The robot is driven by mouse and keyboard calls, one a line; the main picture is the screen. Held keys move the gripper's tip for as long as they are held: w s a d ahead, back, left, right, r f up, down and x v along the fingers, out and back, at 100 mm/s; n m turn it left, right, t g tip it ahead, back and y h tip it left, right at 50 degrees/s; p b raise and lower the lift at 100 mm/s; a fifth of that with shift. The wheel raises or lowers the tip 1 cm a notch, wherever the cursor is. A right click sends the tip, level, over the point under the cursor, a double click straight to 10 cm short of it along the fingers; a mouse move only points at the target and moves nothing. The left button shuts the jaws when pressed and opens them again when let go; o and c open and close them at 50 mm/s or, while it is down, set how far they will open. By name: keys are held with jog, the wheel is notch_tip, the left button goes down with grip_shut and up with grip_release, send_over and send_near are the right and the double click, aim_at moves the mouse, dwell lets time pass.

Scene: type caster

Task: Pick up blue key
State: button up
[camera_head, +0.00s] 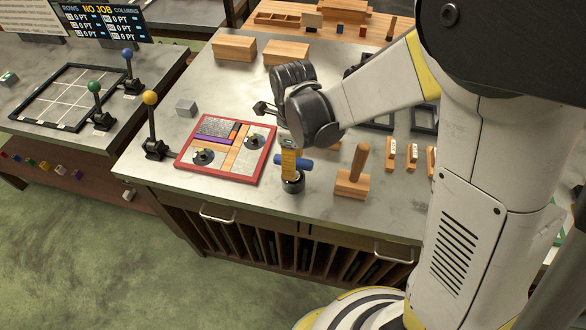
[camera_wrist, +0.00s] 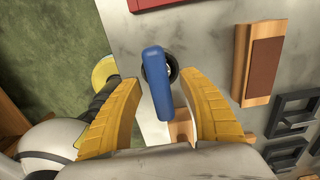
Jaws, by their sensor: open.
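The blue key (camera_wrist: 156,84) is a blue bar with rounded ends, on a round black base that partly shows behind it. In the head view the blue key (camera_head: 303,162) sticks out to the right of my yellow fingers, above the black base (camera_head: 293,184) near the table's front edge. My gripper (camera_head: 290,165) points down over it from above. In the wrist view my gripper (camera_wrist: 160,84) is open, with one yellow finger on each side of the key. Whether either finger touches it I cannot tell. In the head view the fingers hide part of the key.
A red-framed board (camera_head: 266,163) lies to the left on the grey table (camera_head: 235,198). A wooden block with an upright handle (camera_head: 352,183) stands close on the right. A yellow-knobbed lever (camera_head: 151,125) stands at the left edge. Small wooden stands (camera_head: 391,152) are farther right.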

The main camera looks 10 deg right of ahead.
jog(key=shift+f, duration=0.4)
grip_shut()
jog(key=shift+r, duration=0.1)
jog(key=shift+r, duration=0.1)
notch_tip(320, 180, up, 4)
jog(key=shift+r+p, duration=0.25)
jog(key=shift+p, duration=0.6)
jog(key=w+d+r+p, duration=0.1)
jog(key=w+d+r, duration=0.1)
jog(key=d, duration=0.3)
jog(key=w+d+r+p, duration=0.1)
jog(key=w+d+r, duration=0.1)
jog(key=d+r, duration=0.2)
jog(key=shift+w+d+r, duration=0.15)
jog(key=shift+w+d, duration=0.25)
jog(key=shift+d, duration=0.45)
